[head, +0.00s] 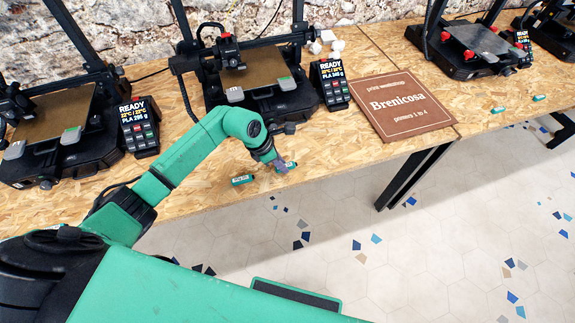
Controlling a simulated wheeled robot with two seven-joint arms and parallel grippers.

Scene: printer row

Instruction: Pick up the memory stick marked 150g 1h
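Two small green memory sticks with labels lie near the front edge of the table (210,193). One stick (242,180) lies to the left of my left gripper, clear of it. The other stick (289,167) is right at the fingertips of my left gripper (281,164), which points down at it and partly hides it. The gripper is too small in the view to tell whether its fingers are closed on the stick. The marks on both sticks are too small to read. My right gripper is not in view.
Two more sticks (497,110) (539,98) lie on the right-hand table. Printers (262,75) with READY displays (331,84) stand along the wall. A brown Brenicosa sign (402,105) lies right of my gripper. The floor (350,240) drops away just in front.

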